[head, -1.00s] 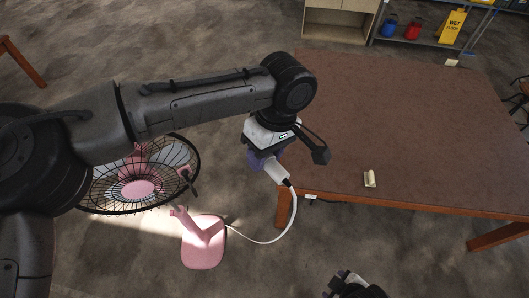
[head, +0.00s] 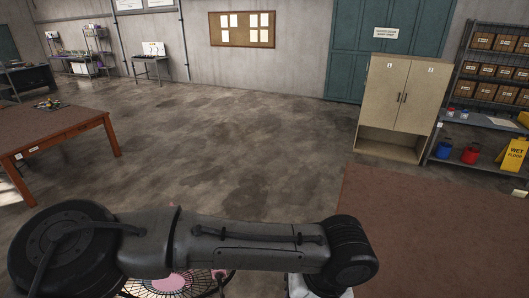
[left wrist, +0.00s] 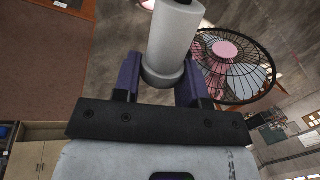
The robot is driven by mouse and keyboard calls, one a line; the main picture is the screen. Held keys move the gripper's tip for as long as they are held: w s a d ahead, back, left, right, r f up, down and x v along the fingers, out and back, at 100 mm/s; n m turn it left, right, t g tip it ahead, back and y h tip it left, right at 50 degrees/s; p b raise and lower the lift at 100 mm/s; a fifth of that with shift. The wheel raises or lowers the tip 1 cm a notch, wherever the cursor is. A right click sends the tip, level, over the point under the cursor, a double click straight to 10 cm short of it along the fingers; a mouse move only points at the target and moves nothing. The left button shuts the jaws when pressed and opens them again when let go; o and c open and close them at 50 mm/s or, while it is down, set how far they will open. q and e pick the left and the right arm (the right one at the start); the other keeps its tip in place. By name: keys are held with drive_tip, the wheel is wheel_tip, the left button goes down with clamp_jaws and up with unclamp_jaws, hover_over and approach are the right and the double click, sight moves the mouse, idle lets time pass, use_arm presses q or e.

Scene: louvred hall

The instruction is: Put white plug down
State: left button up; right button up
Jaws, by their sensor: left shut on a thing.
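The white plug (left wrist: 172,40) is a thick white cylinder between the purple fingers of my left gripper (left wrist: 160,72) in the left wrist view. The gripper is shut on it, and the plug points away from the palm. In the head view my left arm crosses the bottom of the picture; the fingers and plug are below the frame. The pink fan with its black wire cage (left wrist: 236,68) is beside the plug in the left wrist view. Part of the fan also shows at the bottom of the head view (head: 172,284). My right gripper is not in view.
A brown table (head: 430,225) fills the lower right of the head view, and its top also shows in the left wrist view (left wrist: 38,60). Another wooden table (head: 60,125) stands at the left. A cabinet (head: 398,95) and shelving are behind. Open floor lies between.

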use_arm(q)
drive_tip(key=s+a+f, duration=0.2)
drive_tip(key=a+f, duration=0.1)
drive_tip(key=a, duration=1)
drive_tip(key=s+a+f, duration=0.3)
drive_tip(key=a+f, duration=0.1)
drive_tip(key=a, duration=1)
drive_tip(key=shift+f+n, duration=0.15)
drive_tip(key=shift+n, duration=0.15)
